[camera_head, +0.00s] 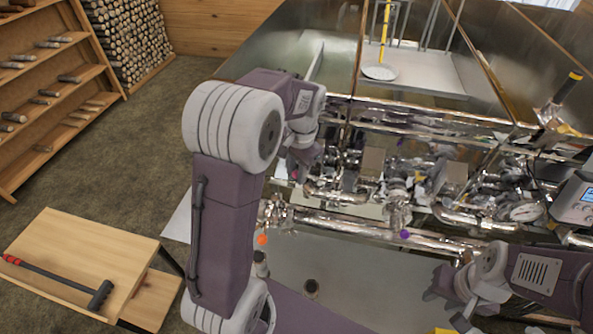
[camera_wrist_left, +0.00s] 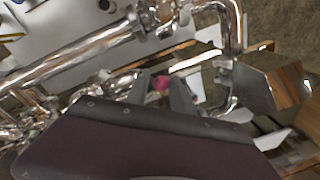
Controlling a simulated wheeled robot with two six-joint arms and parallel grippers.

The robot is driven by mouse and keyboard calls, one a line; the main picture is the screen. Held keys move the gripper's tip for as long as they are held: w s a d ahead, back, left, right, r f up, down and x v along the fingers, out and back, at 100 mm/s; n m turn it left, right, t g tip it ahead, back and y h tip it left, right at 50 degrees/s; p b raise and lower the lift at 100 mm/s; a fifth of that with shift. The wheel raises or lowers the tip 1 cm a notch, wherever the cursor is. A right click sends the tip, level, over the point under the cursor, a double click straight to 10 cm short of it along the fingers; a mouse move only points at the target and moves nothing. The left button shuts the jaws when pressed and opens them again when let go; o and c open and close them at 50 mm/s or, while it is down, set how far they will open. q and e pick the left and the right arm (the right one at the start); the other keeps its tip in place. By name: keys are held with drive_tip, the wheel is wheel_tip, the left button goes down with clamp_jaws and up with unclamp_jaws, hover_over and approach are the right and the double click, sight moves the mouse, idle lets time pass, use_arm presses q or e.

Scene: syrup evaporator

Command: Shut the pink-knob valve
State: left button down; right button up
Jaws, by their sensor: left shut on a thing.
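The pink knob (camera_wrist_left: 160,84) of the valve shows in the left wrist view between the two grey fingers of my left gripper (camera_wrist_left: 163,90). The fingers are shut on it. In the head view a small part of the pink knob (camera_head: 294,174) shows beside the left gripper (camera_head: 302,160), at the left end of the shiny pipework. My arm and gripper hide most of this valve there, so its handle angle cannot be told. My right gripper (camera_head: 452,292) is at the lower right, apart from the pink knob; its finger opening is unclear.
An orange knob (camera_head: 262,240) and a purple knob (camera_head: 404,234) sit along the front pipe (camera_head: 345,226). A gauge (camera_head: 526,211) and a grey display box (camera_head: 578,199) are at right. A long-handled mallet (camera_head: 60,282) lies on a wooden table (camera_head: 85,245) at left.

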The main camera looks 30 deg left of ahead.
use_arm(q)
drive_tip(key=shift+w+r, duration=0.1)
drive_tip(key=shift+r, duration=0.05)
